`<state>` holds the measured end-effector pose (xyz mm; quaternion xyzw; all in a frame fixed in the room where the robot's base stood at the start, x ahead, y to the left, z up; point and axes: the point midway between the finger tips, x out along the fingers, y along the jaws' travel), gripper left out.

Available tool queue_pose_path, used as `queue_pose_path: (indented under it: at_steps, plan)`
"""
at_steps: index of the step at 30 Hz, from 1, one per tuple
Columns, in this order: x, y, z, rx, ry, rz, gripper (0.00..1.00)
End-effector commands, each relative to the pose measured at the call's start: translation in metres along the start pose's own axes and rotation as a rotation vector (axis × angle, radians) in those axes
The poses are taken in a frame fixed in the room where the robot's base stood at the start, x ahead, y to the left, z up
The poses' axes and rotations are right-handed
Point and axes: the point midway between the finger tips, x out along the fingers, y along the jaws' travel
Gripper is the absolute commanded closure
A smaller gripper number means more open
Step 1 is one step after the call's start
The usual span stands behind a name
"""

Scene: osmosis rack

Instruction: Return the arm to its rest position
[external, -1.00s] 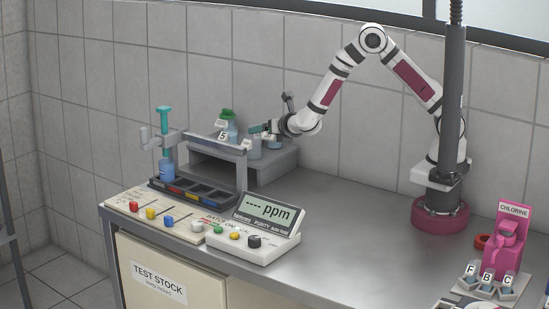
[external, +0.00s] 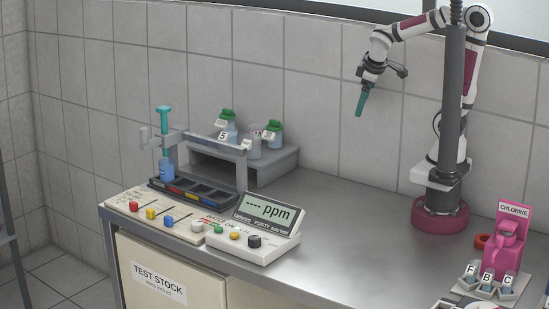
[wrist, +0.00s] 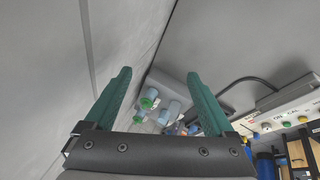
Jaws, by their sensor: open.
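My gripper (external: 361,103) hangs in the air above the back of the bench, its teal fingers pointing down, well clear of everything. In the wrist view my gripper (wrist: 158,92) has its two teal fingers spread wide apart with nothing between them. My arm is folded up, with its elbow high beside the dark vertical post. Green-capped bottles (external: 227,124) (external: 274,133) and a clear container (external: 254,146) between them stand on the grey raised shelf (external: 283,162). They also show small beyond the fingers in the wrist view (wrist: 149,98).
A rack (external: 215,142) with a teal plunger (external: 164,122), a ppm meter (external: 265,215) and a knob panel (external: 150,213) stand at the left front. A pink chlorine dispenser (external: 506,248) is at the right. The dark post (external: 453,100) stands near my base. The middle bench (external: 345,215) is clear.

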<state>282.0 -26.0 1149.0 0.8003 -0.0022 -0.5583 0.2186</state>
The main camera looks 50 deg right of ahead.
Motion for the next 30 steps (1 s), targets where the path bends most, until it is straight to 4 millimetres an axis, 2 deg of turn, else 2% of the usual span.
queue_pose_path:
  at_steps: [4, 9, 10, 12, 15, 19, 30]
  plan:
    - [-0.033, -0.026, 0.015, 0.389, 0.109, -0.19, 0.11]
    - [-0.071, -0.053, 0.015, 0.763, 0.236, -0.416, 0.11]
    - [-0.069, -0.059, 0.019, 0.792, 0.204, -0.436, 0.11]
    - [-0.053, -0.072, 0.044, 0.787, 0.04, -0.43, 0.11]
    - [-0.04, -0.087, 0.077, 0.793, -0.16, -0.421, 0.11]
    - [-0.036, -0.101, 0.112, 0.802, -0.365, -0.402, 0.11]
    - [-0.035, -0.102, 0.115, 0.802, -0.386, -0.398, 0.11]
